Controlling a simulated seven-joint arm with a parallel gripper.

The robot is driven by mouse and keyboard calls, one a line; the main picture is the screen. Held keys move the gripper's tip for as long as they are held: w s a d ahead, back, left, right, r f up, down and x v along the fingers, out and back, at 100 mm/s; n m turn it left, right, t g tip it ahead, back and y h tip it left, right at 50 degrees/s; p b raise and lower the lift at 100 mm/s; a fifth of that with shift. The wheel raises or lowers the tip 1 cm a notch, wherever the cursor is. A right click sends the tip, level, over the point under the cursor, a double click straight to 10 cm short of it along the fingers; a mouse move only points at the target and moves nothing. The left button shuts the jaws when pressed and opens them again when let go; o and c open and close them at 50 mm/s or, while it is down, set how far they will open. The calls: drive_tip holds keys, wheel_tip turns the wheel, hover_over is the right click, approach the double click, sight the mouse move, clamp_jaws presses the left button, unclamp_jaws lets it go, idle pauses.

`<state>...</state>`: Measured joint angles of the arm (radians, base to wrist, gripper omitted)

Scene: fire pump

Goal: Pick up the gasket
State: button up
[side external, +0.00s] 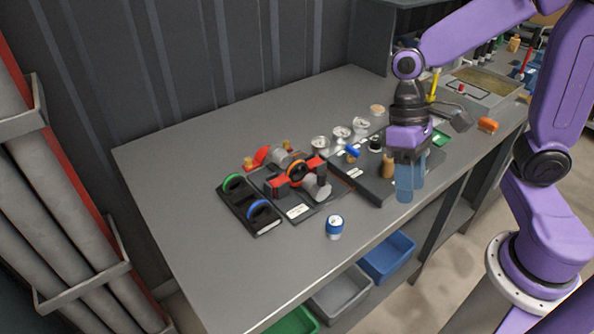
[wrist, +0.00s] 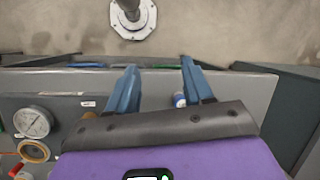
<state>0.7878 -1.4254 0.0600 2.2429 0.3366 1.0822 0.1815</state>
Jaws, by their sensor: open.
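My gripper (side external: 411,188) hangs fingers-down over the front edge of the workbench, right of the dark parts tray (side external: 367,188). Its two blue fingers are apart with nothing between them; they also show in the wrist view (wrist: 158,68). No part is clearly marked as the gasket. Ring-shaped parts in view are a green ring (side external: 232,181) and a blue ring (side external: 257,207) on a black holder at the left, and an orange ring (side external: 295,172) on the red and grey pump assembly. All lie well left of my gripper in the side view.
A blue and white can (side external: 334,227) stands alone near the front edge. Round gauges (side external: 341,133) sit behind the tray, and one shows in the wrist view (wrist: 32,122). An orange part (side external: 488,125) lies at the right. The bench's left end (side external: 170,180) is clear.

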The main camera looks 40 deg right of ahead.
drive_tip(key=w+f+m+g+y, duration=0.1)
drive_tip(key=w+m+g+y, duration=0.15)
drive_tip(key=w+m, duration=0.4)
drive_tip(key=m+t+y, duration=0.7)
drive_tip(key=m+y, duration=0.3)
drive_tip(key=m, duration=0.5)
approach(298, 161)
drive_tip(key=shift+n+g, duration=0.25)
drive_tip(key=x, duration=0.5)
drive_tip(key=shift+s+f, duration=0.15)
drive_tip(key=shift+s, duration=0.05)
drive_tip(key=shift+w+x, duration=0.15)
drive_tip(key=shift+x, duration=1.3)
drive_tip(key=shift+w+x, duration=0.15)
drive_tip(key=shift+x, duration=1.3)
drive_tip(key=shift+a, duration=0.1)
clamp_jaws()
